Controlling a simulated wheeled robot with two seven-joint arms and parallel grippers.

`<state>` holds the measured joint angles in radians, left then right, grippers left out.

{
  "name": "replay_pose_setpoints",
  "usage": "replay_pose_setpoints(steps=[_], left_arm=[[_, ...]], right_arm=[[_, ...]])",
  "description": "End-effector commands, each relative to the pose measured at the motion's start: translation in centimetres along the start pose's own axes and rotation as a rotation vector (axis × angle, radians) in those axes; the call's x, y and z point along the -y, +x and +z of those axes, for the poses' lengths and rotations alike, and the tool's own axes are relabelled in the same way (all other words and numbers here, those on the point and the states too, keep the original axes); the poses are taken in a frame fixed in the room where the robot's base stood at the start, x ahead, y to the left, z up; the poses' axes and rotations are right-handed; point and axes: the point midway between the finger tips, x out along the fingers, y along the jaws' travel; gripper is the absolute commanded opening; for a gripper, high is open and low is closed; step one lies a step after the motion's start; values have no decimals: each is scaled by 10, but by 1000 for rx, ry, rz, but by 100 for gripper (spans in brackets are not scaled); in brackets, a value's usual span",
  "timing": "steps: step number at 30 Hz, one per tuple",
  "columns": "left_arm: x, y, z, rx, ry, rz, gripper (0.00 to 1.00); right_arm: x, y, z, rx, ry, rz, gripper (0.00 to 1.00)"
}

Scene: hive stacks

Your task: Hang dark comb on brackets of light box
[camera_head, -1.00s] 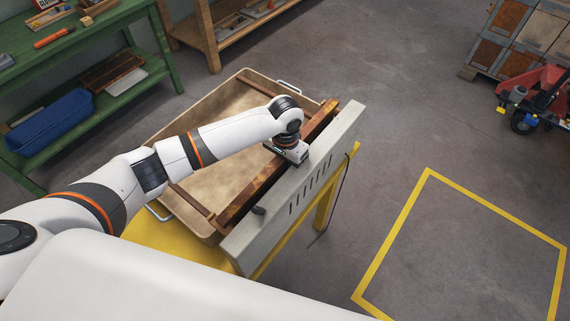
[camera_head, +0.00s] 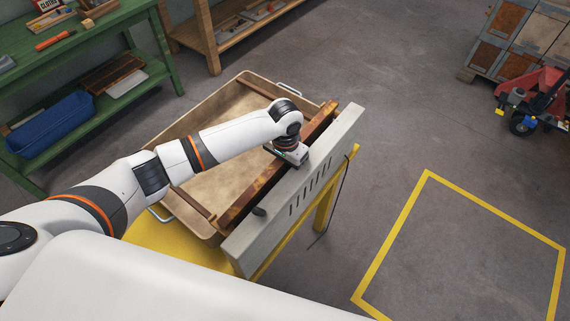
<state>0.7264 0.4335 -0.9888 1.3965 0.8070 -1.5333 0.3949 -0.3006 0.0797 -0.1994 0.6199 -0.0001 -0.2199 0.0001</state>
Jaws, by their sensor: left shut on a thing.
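A long dark brown wooden piece, which looks like the dark comb (camera_head: 252,192), stands along the right side of a tan, open-topped box (camera_head: 225,103). Most of its face is hidden, so I cannot tell whether it rests on any brackets. My left gripper (camera_head: 290,157) reaches over the box from the left and is shut at the top of this brown piece; its fingertips are mostly hidden. The box stands on a yellow stand and has metal handles. No brackets show clearly. My right gripper is not in view.
A pale grey slotted panel (camera_head: 297,190) stands close along the box's right side. A green workbench (camera_head: 120,18) with a blue bin (camera_head: 50,122) is at left. Open floor with a yellow-taped square (camera_head: 398,226) lies between.

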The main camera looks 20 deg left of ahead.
Motion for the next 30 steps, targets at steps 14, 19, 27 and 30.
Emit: replay_pose_setpoints(steps=[14, 19, 27, 30], left_arm=[[2, 17, -11, -30, 5, 7, 28], [2, 17, -11, -30, 5, 7, 50], [2, 18, -12, -32, 5, 7, 51], [2, 17, -12, -32, 5, 7, 51]], right_arm=[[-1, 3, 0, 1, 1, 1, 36], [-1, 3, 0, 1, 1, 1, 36], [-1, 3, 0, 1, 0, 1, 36], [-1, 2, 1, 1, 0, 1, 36]])
